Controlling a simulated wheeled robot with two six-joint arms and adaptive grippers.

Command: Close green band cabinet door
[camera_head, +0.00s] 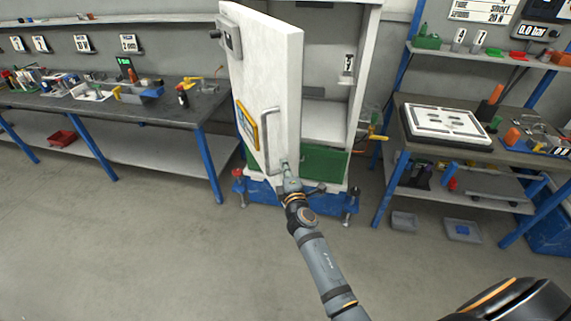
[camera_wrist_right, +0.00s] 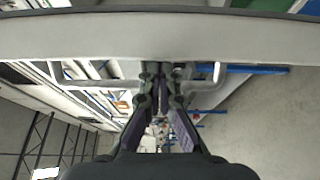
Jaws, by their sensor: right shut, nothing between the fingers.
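The white cabinet (camera_head: 368,60) stands in the middle of the head view with its door (camera_head: 272,70) wide open, so its inside shows. A green band (camera_head: 322,163) runs along the cabinet's bottom. The door carries a long grey vertical handle (camera_head: 270,140) and a yellow-framed label (camera_head: 247,125). My right gripper (camera_head: 287,170) is shut and empty, at the door's lower free edge near the handle's lower end. In the right wrist view the closed fingers (camera_wrist_right: 161,78) overlap the handle (camera_wrist_right: 95,84) beside the pale door panel (camera_wrist_right: 110,36); contact is unclear. My left gripper is out of view.
A workbench (camera_head: 160,108) with tools stands left of the cabinet. Another bench (camera_head: 400,130) with a white panel stands to the right. A blue base (camera_head: 265,190) with red-topped feet lies under the cabinet. The floor (camera_head: 130,240) in front is clear.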

